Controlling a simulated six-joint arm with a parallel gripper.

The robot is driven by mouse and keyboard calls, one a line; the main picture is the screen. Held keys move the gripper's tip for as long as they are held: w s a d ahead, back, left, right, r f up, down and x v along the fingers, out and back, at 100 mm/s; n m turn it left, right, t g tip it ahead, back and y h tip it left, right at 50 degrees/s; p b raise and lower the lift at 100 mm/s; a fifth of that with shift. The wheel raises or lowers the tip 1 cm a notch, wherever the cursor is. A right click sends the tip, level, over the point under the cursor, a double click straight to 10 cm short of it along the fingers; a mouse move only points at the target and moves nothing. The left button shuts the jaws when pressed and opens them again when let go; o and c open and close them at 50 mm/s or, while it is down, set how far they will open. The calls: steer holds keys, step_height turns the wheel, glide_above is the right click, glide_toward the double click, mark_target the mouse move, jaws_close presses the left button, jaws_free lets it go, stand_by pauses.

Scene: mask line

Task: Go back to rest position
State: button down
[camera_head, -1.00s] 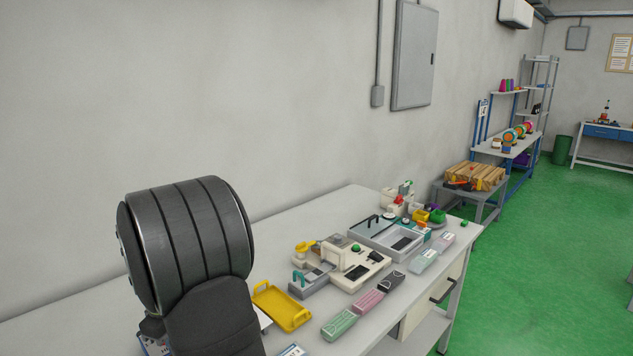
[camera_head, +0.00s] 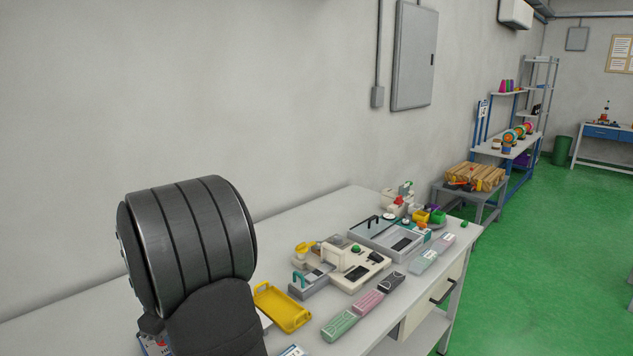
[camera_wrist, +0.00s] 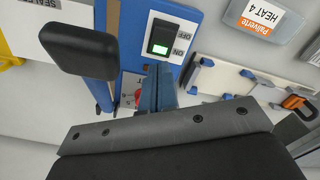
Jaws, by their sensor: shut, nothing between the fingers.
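My gripper (camera_wrist: 159,90) shows in the wrist view as two blue-grey fingers, close together with nothing between them. It is over a blue panel (camera_wrist: 190,55) with a green switch (camera_wrist: 161,38) marked ON and OFF. A red part (camera_wrist: 139,97) is partly hidden beside the fingers. In the head view my dark arm fills the lower left, and my gripper is hidden.
The grey workbench (camera_head: 325,207) holds a yellow tray (camera_head: 283,307), a cream machine (camera_head: 350,268), a grey box (camera_head: 385,238) and small labelled packs (camera_head: 340,326). In the wrist view a box labelled HEAT 4 (camera_wrist: 268,25) is at upper right. The green floor is clear.

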steer(key=shift+f, duration=1.85)
steer(key=c, duration=1.2)
jaws_free()
steer(key=o, duration=0.3)
steer(key=shift+w+a+r, duration=0.15)
steer(key=shift+a+r, duration=0.05)
steer(key=shift+a, duration=0.1)
steer(key=o, duration=0.8)
steer(key=shift+m+t+y, duration=0.6)
steer(key=shift+m+t, duration=0.1)
steer(key=shift+m, duration=0.1)
steer(key=r, duration=0.3)
steer(key=w+r, duration=0.1)
steer(key=shift+a+r, duration=0.15)
steer(key=shift+a, duration=0.25)
steer(key=shift+c, duration=0.2)
steer(key=shift+o, duration=0.7)
step_height(320, 180, up, 10)
steer(key=m+t+y, duration=0.2)
steer(key=m, duration=0.2)
steer(key=shift+w+a+f, duration=0.2)
steer(key=shift+w+a, duration=0.05)
steer(key=shift+a, duration=0.2)
steer(key=x, duration=0.9)
steer(key=shift+w+f, duration=0.2)
steer(key=shift+f, duration=0.1)
